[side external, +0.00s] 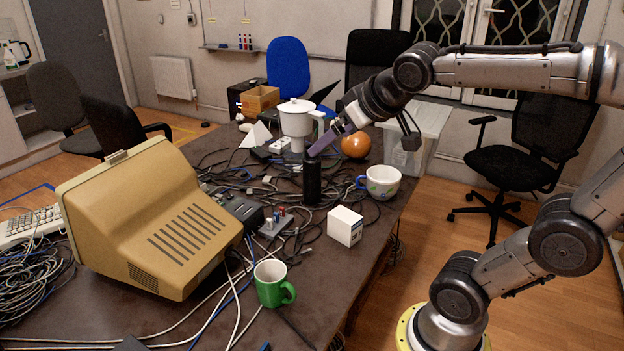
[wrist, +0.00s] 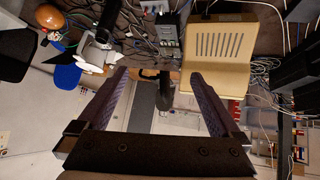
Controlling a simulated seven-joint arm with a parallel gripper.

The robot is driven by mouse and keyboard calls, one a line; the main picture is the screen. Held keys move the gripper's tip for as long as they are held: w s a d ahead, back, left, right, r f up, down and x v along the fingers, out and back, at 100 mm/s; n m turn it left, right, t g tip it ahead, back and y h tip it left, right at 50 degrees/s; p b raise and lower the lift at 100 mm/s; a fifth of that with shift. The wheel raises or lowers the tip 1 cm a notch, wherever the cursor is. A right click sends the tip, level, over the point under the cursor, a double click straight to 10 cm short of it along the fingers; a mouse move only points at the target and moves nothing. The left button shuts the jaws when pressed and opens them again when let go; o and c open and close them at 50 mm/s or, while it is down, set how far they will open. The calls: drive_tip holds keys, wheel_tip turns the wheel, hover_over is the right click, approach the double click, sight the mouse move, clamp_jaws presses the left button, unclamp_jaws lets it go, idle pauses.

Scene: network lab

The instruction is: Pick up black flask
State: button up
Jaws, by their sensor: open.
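The black flask (side external: 312,184) is a dark upright cylinder on the table among cables, near the middle of the side view. My gripper (side external: 318,148) is tilted down to the left, and its purple-grey fingers show just above the flask's top. From this angle I cannot tell how far apart they are in depth. In the wrist view my gripper (wrist: 157,78) has its two fingers wide apart with nothing held between them. A dark shape shows beyond the fingers there, but I cannot tell whether it is the flask.
A white box (side external: 345,226) and a floral cup (side external: 382,182) stand right of the flask. A white pot-like appliance (side external: 297,118) and an orange ball (side external: 356,145) are behind. A beige monitor (side external: 150,215) and green mug (side external: 272,284) are left and in front. Cables cover much of the table (side external: 190,312).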

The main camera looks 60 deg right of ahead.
drive_tip(key=w+d+r+t+h, duration=0.1)
drive_tip(key=w+d+t, duration=0.1)
drive_tip(key=w+d, duration=0.45)
drive_tip(key=w+d+t+h, duration=0.15)
drive_tip(key=w+d, duration=0.25)
drive_tip(key=d, duration=0.6)
drive_tip(key=w+d+r+t+h, duration=0.1)
drive_tip(key=w+d+t, duration=0.1)
drive_tip(key=w+d, duration=0.5)
drive_tip(key=s+d+f+t+y, duration=0.4)
drive_tip(key=d+f, duration=0.2)
drive_tip(key=d, duration=0.3)
approach(305, 171)
wheel_tip(305, 171, down, 3)
drive_tip(key=s+d, duration=0.2)
drive_tip(key=d, duration=0.1)
drive_tip(key=shift+h, duration=0.25)
drive_tip(key=w, duration=0.4)
drive_tip(key=w+d, duration=0.1)
drive_tip(key=w, duration=0.4)
drive_tip(key=w+d, duration=0.1)
drive_tip(key=w, duration=0.3)
drive_tip(key=shift+w+r, duration=0.15)
drive_tip(key=shift+w, duration=0.2)
clamp_jaws()
drive_tip(key=shift+d+r+n, duration=0.1)
drive_tip(key=shift+r+n, duration=0.1)
drive_tip(key=shift+n, duration=0.1)
